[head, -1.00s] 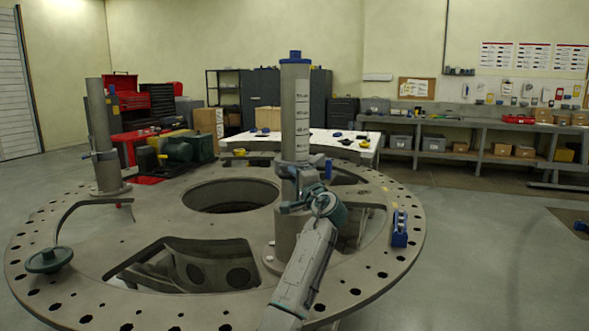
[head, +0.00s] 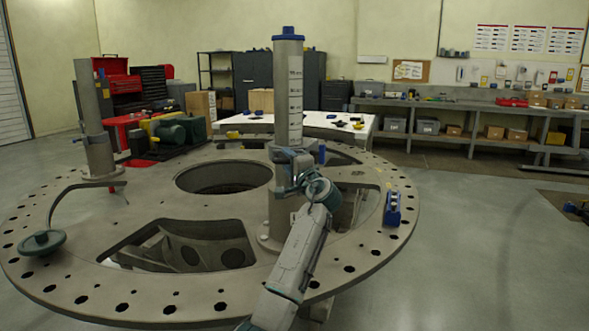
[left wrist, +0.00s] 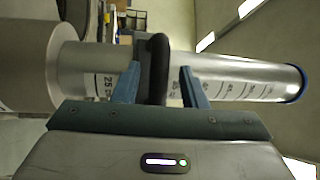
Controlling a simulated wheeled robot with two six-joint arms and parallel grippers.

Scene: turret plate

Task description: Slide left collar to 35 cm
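An upright grey post (head: 289,85) with a blue cap and a white scale strip stands on the round plate (head: 330,270). My left gripper (head: 296,165) is at the collar (head: 287,155) on this post, just below the visible scale marks. In the left wrist view, the dark collar part (left wrist: 157,65) lies between the two fingers of my left gripper (left wrist: 160,85). A gap shows at the right finger, so it looks open around the part. A 25 mark shows at the left finger. Another post (head: 92,115) with a collar-like part stands at the left. My right gripper is out of view.
The plate has a central hole (head: 222,177), cut-out openings and a rim of holes. A curved arm with a green disc (head: 41,242) lies at its left. A blue block (head: 392,209) stands on the right rim. A white table (head: 345,130) stands behind.

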